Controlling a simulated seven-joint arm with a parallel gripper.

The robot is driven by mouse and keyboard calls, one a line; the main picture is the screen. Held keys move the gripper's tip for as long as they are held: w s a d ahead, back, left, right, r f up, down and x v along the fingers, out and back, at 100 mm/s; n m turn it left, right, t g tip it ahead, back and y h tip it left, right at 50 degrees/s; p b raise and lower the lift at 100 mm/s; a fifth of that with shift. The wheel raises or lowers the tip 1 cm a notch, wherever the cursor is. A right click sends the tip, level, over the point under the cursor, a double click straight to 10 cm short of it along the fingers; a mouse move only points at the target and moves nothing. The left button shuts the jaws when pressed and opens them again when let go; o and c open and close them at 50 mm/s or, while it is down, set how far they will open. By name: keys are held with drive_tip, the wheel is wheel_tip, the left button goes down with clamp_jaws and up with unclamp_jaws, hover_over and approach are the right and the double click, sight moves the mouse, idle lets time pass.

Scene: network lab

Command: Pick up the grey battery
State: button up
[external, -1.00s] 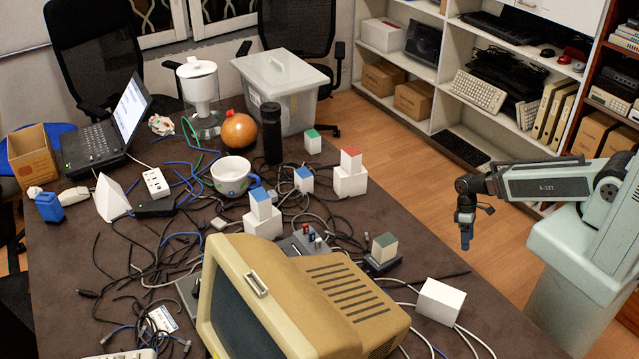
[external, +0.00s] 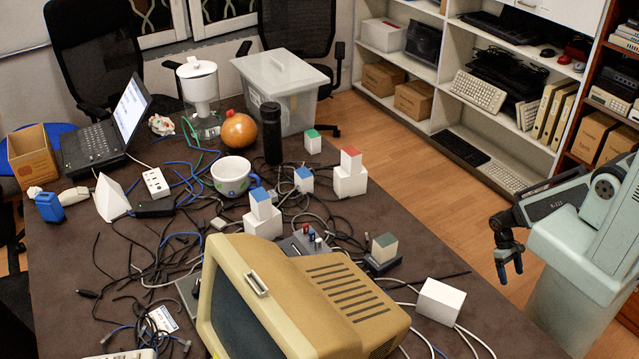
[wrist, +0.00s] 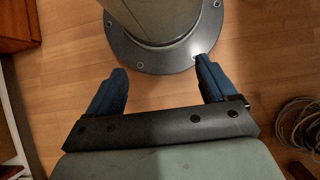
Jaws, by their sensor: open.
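I cannot pick out a grey battery for certain. Several small upright pieces, one red (external: 311,232) and others bluish or pale, stand on a grey block (external: 300,242) behind the beige monitor; they are too small to identify. My gripper (external: 510,278) hangs open and empty off the table's right edge, beside my base and well away from that block. In the wrist view my gripper (wrist: 160,66) shows two blue fingers apart with nothing between them, only wooden floor and my round base plate. No battery shows in the wrist view.
The beige monitor (external: 300,300) stands at the table's front. Tangled cables (external: 165,250) cover much of the table. White blocks (external: 262,222), a mug (external: 233,175) and a grey-green cube (external: 384,246) surround the grey block. A white box (external: 440,301) stands near the right edge.

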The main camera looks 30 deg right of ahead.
drive_tip(key=shift+c, duration=0.5)
drive_tip(key=shift+c, duration=1.1)
